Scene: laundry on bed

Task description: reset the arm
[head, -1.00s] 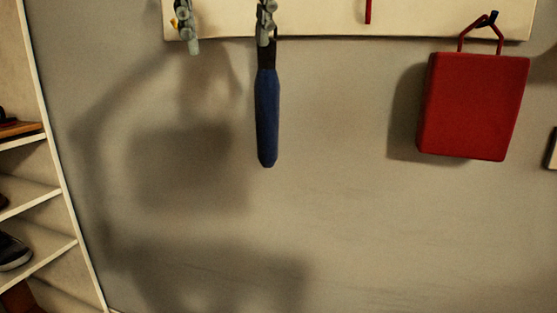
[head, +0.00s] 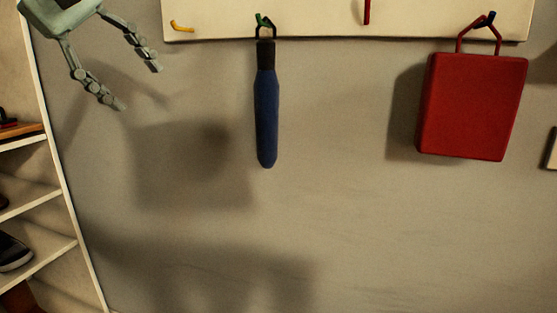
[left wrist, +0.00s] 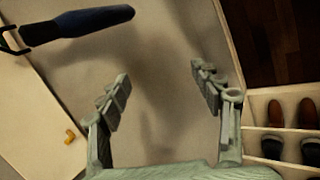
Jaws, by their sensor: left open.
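My left gripper (head: 138,84) is at the upper left of the head view, in front of the grey wall. Its two fingers are spread apart with nothing between them. The open fingers also show in the left wrist view (left wrist: 160,88), with only wall between them. A dark blue object like an umbrella or bottle (head: 267,118) hangs by a loop from a green hook on the white board, to the right of the gripper and apart from it. It also shows at the upper left of the left wrist view (left wrist: 75,25). My right gripper is in neither view.
The white hook board (head: 330,22) has a free yellow hook (head: 182,27) and a red hook (head: 367,11). A red bag (head: 473,106) hangs at the right. A shoe shelf (head: 42,208) stands at the left edge. The wall below the board is clear.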

